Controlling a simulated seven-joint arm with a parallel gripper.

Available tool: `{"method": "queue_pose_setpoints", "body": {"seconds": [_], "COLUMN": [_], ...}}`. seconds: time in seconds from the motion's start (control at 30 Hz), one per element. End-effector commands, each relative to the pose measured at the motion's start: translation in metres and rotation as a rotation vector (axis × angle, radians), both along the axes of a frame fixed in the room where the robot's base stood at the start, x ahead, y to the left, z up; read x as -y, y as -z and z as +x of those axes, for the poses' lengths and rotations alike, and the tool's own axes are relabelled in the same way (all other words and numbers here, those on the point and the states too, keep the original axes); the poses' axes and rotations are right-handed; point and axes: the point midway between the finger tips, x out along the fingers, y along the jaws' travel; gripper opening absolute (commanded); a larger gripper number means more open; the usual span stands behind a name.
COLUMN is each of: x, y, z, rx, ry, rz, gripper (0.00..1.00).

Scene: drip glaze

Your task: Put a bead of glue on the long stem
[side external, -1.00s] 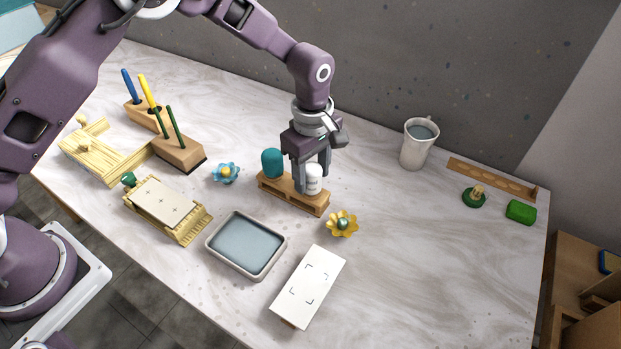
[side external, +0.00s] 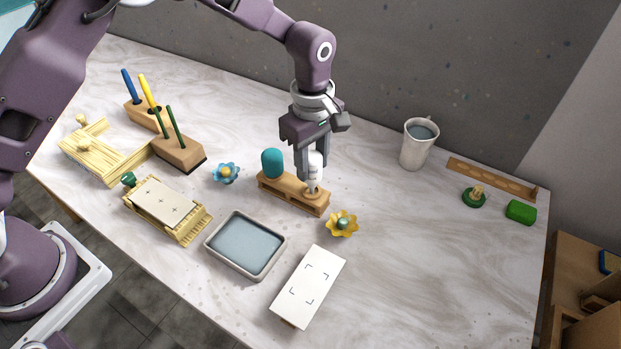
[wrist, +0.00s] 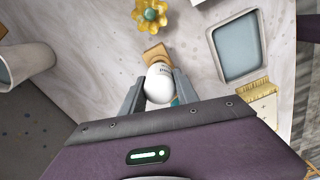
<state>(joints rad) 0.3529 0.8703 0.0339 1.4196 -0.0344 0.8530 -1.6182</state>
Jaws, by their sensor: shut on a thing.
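My gripper (side external: 313,174) is shut on a white glue bottle (side external: 315,160), above the right end of a small wooden rack (side external: 290,200). The bottle's narrower lower end shows just over the rack; I cannot tell if it is fully clear of it. In the wrist view the white bottle (wrist: 159,84) sits between both fingers. Two thin green stems (side external: 157,121) (side external: 174,124) stand upright in a wooden block (side external: 180,154) at the left. The right one looks slightly longer.
A teal-capped item (side external: 272,162) stands in the rack's left end. A yellow flower (side external: 342,223), blue flower (side external: 226,173), grey tray (side external: 246,246) and white marked card (side external: 309,286) lie nearby. A mug (side external: 418,144) stands right; the table between is clear.

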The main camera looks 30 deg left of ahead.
Motion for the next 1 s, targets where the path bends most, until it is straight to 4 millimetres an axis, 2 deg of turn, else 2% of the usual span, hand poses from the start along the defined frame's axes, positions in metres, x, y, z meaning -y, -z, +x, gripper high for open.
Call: {"method": "queue_pose_setpoints", "body": {"seconds": [0.7, 1.0], "x": [0.0, 0.0], "y": [-0.091, -0.098], "z": [0.001, 0.0], "rx": [0.003, 0.001], "ry": [0.0, 0.0], "rz": [-0.001, 0.0], "gripper": [0.0, 0.0]}}
